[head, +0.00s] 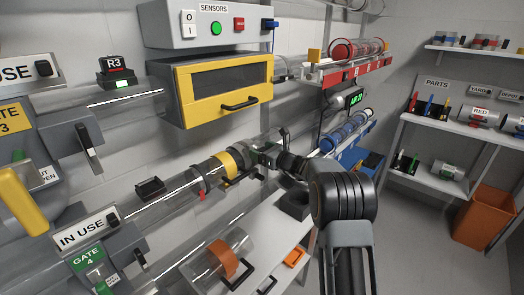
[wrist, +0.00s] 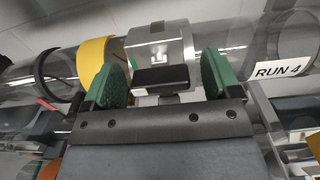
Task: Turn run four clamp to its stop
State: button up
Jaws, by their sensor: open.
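The run four clamp is a grey metal collar (wrist: 158,44) around the clear tube, with a black block-like handle (wrist: 160,78) on its near side. In the wrist view my gripper (wrist: 163,74) is open, with one green-padded finger on each side of the handle. Gaps show between the pads and the handle. A yellow band (wrist: 96,62) circles the tube left of the collar, and a RUN 4 label (wrist: 277,68) is to the right. In the head view my gripper (head: 262,157) is at the tube, just right of the yellow band (head: 226,165); my arm partly hides the clamp.
A yellow-framed box (head: 217,90) hangs above the tube. A gate 4 housing marked IN USE (head: 88,236) is at lower left. A white bench (head: 265,240) below holds a clear canister with an orange band (head: 220,257). Floor at right is open before an orange bin (head: 483,218).

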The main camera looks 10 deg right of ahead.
jog(key=shift+w+a, duration=0.1)
jog(key=shift+w, duration=0.05)
jog(key=shift+c, duration=0.4)
jog(key=c, duration=0.8)
jog(key=shift+c, duration=0.2)
